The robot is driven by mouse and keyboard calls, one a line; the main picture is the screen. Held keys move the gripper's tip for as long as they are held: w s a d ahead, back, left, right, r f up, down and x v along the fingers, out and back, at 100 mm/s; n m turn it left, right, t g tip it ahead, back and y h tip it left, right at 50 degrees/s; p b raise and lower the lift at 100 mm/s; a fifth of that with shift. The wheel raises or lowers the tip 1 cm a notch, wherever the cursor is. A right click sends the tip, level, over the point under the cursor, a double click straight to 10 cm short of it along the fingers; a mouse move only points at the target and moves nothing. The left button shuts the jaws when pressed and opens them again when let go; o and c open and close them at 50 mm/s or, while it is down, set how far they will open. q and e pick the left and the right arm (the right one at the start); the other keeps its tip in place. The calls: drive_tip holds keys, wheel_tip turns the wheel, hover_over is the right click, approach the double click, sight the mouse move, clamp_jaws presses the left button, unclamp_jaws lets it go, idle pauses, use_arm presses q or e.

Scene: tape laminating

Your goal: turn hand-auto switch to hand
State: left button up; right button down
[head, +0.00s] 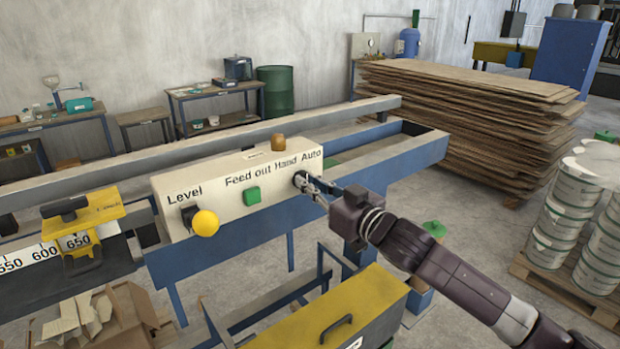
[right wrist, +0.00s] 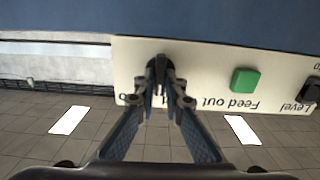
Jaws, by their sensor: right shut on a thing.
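The cream control box (head: 220,196) stands on the blue machine frame, with the labels Level, Feed out, Hand and Auto. The dark hand-auto switch (head: 298,179) is at its right end, under the Hand and Auto labels. My right gripper (head: 305,183) reaches it from the right and is shut on its knob. In the right wrist view the fingers (right wrist: 159,84) close around the dark switch (right wrist: 157,64) on the upside-down panel (right wrist: 205,80). The fingers partly hide the switch, so I cannot tell which way its pointer faces. My left gripper is not in view.
A green feed-out button (head: 252,195) and a yellow ball-topped level lever (head: 205,223) sit left of the switch. A brown knob (head: 278,143) stands on top of the box. A yellow cover with a handle (head: 336,328) lies below my right arm.

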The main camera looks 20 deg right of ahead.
drive_tip(key=shift+a+n+p, duration=0.1)
drive_tip(key=shift+n+p, duration=0.95)
drive_tip(key=shift+n, duration=2.25)
drive_tip(key=c, duration=2.3)
unclamp_jaws()
drive_tip(key=shift+s+f, duration=0.1)
drive_tip(key=shift+s, duration=0.1)
drive_tip(key=v, duration=1.1)
drive_tip(key=shift+s, duration=0.4)
